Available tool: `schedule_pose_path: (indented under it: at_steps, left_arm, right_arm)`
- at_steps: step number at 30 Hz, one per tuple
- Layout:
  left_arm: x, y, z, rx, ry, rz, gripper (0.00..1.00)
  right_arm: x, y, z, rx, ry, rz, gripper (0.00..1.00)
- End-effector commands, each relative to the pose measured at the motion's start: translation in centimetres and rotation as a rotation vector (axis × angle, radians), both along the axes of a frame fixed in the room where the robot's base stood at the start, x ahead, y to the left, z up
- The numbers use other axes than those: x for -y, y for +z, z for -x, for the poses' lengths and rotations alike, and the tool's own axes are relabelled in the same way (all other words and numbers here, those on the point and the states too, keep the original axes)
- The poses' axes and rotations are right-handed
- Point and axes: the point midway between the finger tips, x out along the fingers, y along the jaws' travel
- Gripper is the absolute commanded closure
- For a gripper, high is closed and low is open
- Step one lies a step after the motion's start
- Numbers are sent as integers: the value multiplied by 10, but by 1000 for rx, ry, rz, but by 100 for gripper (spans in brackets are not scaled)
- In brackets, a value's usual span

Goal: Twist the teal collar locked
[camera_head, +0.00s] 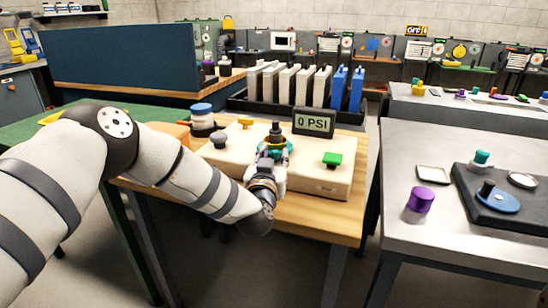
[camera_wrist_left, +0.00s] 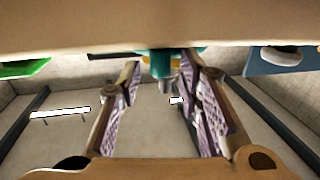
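The teal collar (camera_head: 288,147) sits around a black-topped fitting (camera_head: 275,131) on the cream block, in front of the pressure display. My left gripper (camera_head: 271,156) is right at the collar and hides its near side. In the left wrist view a teal part (camera_wrist_left: 161,62) shows between the far ends of my left gripper's two fingers (camera_wrist_left: 160,85). The fingers stand apart, with a narrow gap at the teal part's left side. Contact on its right side is unclear. My right gripper is not in view.
The pressure display (camera_head: 314,122) reads 0 PSI. A green knob (camera_head: 332,159) and a yellow handle (camera_head: 245,121) are on the cream block (camera_head: 312,181). A blue-lidded jar (camera_head: 202,117) stands at its left. A metal table (camera_head: 440,226) with a purple cylinder (camera_head: 420,201) is at the right.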

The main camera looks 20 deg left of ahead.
Motion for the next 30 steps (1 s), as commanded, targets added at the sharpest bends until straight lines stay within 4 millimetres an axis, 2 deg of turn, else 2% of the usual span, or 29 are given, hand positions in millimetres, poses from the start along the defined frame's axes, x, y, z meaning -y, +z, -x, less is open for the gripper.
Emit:
schedule_pose_path:
  at_steps: [1,3,10,14,21,30]
  left_arm:
    - [0,0,0,0,0,0,84]
    - [0,0,0,0,0,0,100]
    - [-3,2,0,3,-25,-1,100]
    - [-14,4,2,6,-147,-3,100]
    - [-25,-1,3,-1,-307,1,100]
    - [-26,-1,3,-3,-321,2,100]
  right_arm:
    - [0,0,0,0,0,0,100]
    - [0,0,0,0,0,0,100]
    - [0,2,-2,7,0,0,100]
    - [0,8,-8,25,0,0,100]
    - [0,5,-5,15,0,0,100]
    - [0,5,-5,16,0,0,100]
